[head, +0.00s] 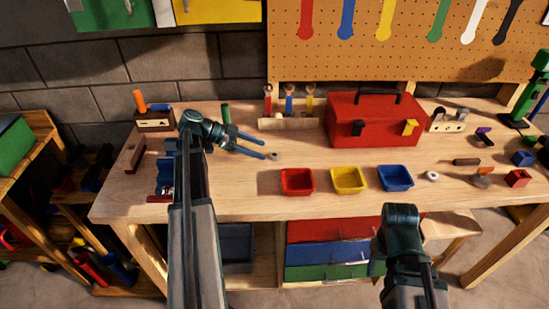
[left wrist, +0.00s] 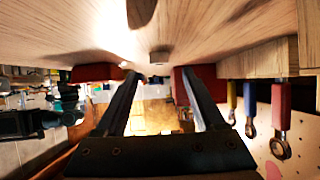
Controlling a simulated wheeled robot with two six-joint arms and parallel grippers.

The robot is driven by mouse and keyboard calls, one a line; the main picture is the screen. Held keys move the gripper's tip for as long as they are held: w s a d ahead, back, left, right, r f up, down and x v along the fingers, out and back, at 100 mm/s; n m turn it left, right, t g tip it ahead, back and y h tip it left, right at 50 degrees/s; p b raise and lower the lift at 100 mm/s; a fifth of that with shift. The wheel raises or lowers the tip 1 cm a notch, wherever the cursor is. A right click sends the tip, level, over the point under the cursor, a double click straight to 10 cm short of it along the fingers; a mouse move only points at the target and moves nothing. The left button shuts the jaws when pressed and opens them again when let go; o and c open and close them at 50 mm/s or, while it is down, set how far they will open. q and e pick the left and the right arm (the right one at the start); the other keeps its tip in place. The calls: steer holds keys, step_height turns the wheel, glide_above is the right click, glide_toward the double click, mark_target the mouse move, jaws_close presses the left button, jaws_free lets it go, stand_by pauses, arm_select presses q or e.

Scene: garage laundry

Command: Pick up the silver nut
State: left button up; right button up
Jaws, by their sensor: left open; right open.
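The silver nut (head: 274,156) is a small grey ring lying on the wooden workbench (head: 240,190), left of the red toolbox. My left gripper (head: 264,150) is open, its two fingers pointing right, with the tips just short of the nut. In the left wrist view, which looks upside down, the nut (left wrist: 159,57) shows small beyond the gap between the open left fingertips (left wrist: 158,75). Nothing is between the fingers. My right arm shows at the lower right of the head view, in front of the bench; its fingers cannot be seen.
Red (head: 297,182), yellow (head: 348,180) and blue (head: 395,178) bins stand at the front. A white ring (head: 432,176) lies right of the blue bin. Bare wood surrounds the nut.

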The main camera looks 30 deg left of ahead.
mark_target(274, 154)
arm_select(q)
steer(key=b+x, duration=0.2)
steer(key=x, duration=0.3)
steer(key=shift+s+r, duration=0.1)
steer(key=shift+c, duration=0.2)
jaws_close()
